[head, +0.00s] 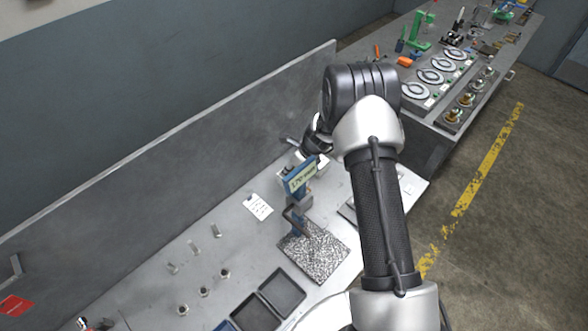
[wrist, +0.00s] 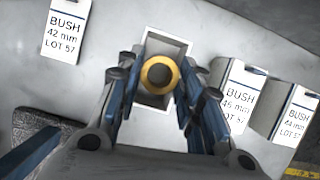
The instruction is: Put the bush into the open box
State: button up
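In the wrist view, the bush (wrist: 159,74) is a brass-coloured ring with a dark bore, seen from above. It sits between the fingertips of my gripper (wrist: 160,78), which appear closed against its sides. The open box (wrist: 180,44) is pale, with a rectangular opening directly behind the bush in the picture. The bush overlaps this opening; I cannot tell whether it is above the rim or partly inside. In the head view, my arm hides most of the gripper and box.
A card (wrist: 66,28) reads "BUSH 42 mm LOT 57". Two closed labelled boxes (wrist: 240,98) (wrist: 297,115) stand at the right.

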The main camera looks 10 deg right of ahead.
jog(key=o, duration=0.4)
jog(key=shift+o, duration=0.2)
jog(key=s+a+r+n+p, duration=0.1)
jog(key=s+r+n, duration=0.35)
jog(key=r, duration=0.65)
jog(key=s+r+n+p, duration=0.1)
jog(key=s+r+n, duration=0.4)
jog(key=r, duration=0.7)
jog(key=s+a+r+n+p, duration=0.15)
jog(key=s+r+n, duration=0.35)
jog(key=r, duration=0.6)
jog(key=s+d+r+n+h, duration=0.1)
jog(key=s+r+n, duration=0.2)
jog(key=s+n, duration=0.4)
jog(key=s+d+r+n+t+h, duration=0.1)
jog(key=s+r+n, duration=0.2)
jog(key=s, duration=1.3)
jog(key=n, duration=0.3)
jog(key=shift+s+d+r+n+h, duration=0.2)
jog(key=shift+s+d+n+h, duration=0.1)
jog(key=shift+n+h, duration=0.1)
